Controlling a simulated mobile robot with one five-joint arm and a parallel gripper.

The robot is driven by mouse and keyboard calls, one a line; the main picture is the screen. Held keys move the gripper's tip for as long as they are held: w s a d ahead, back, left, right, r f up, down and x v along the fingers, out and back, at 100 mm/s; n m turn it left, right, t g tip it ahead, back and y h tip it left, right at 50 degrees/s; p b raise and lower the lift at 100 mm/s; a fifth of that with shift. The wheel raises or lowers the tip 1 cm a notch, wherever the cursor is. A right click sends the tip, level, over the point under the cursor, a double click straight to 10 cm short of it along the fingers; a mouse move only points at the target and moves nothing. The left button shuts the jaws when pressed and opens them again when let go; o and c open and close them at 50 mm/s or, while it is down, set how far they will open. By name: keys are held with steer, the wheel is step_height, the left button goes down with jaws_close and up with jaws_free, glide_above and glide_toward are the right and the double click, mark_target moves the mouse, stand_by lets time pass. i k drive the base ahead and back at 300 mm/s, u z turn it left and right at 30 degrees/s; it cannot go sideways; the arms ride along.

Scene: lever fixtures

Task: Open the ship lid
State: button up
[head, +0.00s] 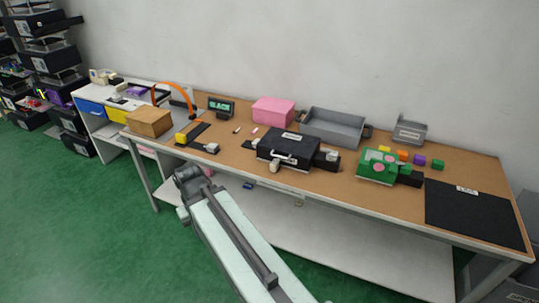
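No thing in the head view is clearly recognisable as a ship. A black case (289,147) with a white label and a front handle sits in the middle of the table, and its top looks closed. A green box (377,166) with pink round marks stands to its right. The dark grey end of my arm (190,181), with my gripper, is at the table's front edge, left of and apart from the black case. I cannot make out its fingers or whether it holds anything.
The long brown table (225,163) also bears a grey tray (333,127), a pink box (273,111), a wooden box (149,121), several small coloured blocks and a black mat (473,212). An orange arch (175,91) stands at the left. Green floor (80,220) lies open in front.

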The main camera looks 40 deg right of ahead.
mark_target(291, 143)
steer(key=i, duration=0.9)
steer(key=z, duration=0.05)
